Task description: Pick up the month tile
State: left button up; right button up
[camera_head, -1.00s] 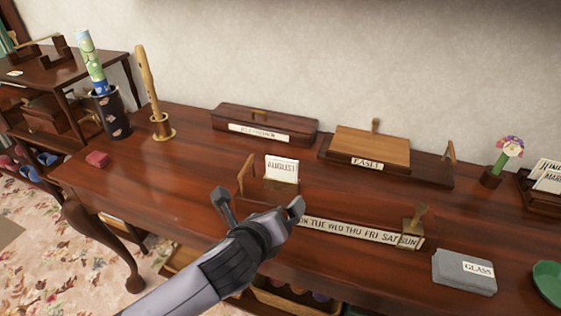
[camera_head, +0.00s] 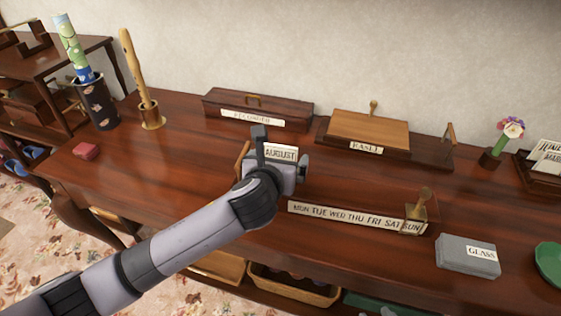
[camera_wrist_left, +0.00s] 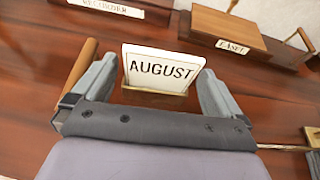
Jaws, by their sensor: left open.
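The month tile (camera_head: 281,152) is a white card reading AUGUST, standing upright on the dark wooden table. In the left wrist view the tile (camera_wrist_left: 160,68) faces me, with a thin gold edge along its bottom. My left gripper (camera_head: 281,147) is open, with one finger on each side of the tile. In the left wrist view its fingers (camera_wrist_left: 158,72) frame the tile; a small gap shows at the left, and the right finger looks very close. I cannot tell whether it touches. The gripper hides most of the tile's holder. My right gripper is not in view.
A weekday strip (camera_head: 345,217) lies at the right of my gripper, with a wooden slider (camera_head: 420,205). Behind are the recorder box (camera_head: 257,108) and the easel box (camera_head: 370,131).

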pick_arm(q)
jog(key=shift+x, duration=0.8)
jog(key=c, duration=0.9)
jog(key=shift+r, duration=0.1)
